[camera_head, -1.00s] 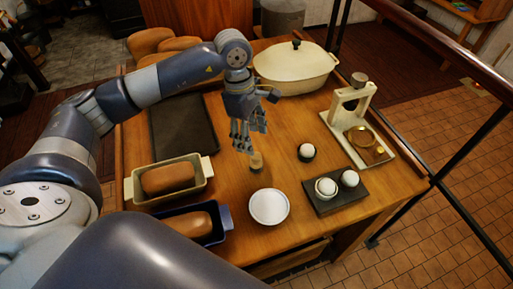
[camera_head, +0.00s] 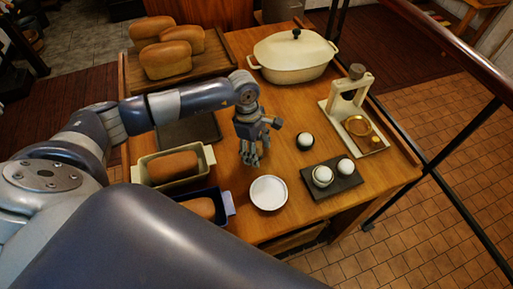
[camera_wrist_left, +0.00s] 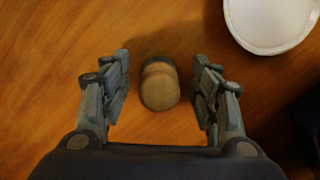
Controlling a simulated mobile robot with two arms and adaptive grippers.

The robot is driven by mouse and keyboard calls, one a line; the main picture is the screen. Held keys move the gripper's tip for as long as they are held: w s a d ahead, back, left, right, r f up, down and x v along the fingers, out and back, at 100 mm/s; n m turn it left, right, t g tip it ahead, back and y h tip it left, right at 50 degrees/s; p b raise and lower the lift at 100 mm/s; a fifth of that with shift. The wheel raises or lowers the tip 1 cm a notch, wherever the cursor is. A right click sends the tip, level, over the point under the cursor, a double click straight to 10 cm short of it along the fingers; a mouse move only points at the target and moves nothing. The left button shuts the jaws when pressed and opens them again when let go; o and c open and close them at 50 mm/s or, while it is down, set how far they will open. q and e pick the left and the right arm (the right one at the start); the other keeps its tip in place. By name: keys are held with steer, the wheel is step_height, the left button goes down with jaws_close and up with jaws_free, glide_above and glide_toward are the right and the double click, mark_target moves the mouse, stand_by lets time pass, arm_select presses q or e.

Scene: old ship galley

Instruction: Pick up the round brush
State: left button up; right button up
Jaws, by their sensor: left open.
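The round brush (camera_wrist_left: 160,86) shows in the left wrist view as a small, light brown, rounded piece standing on the wooden table. It lies between the two spread fingers of my left gripper (camera_wrist_left: 161,90), with a gap on each side. In the head view my left gripper (camera_head: 250,158) points down over the table and hides the brush. The left gripper is open and empty. My right gripper is in neither view.
A white dish (camera_head: 268,193) is close in front of the gripper. Loaf tins (camera_head: 210,160) stand to the left.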

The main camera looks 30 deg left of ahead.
mark_target(257, 144)
arm_select(q)
steer(key=shift+c, duration=0.8)
steer(key=c, duration=0.9)
steer(key=shift+w+a+r, duration=0.1)
steer(key=shift+r, duration=0.25)
step_height(257, 144, up, 9)
steer(key=b, duration=0.3)
steer(key=shift+f, duration=0.2)
steer(key=shift+r, duration=0.4)
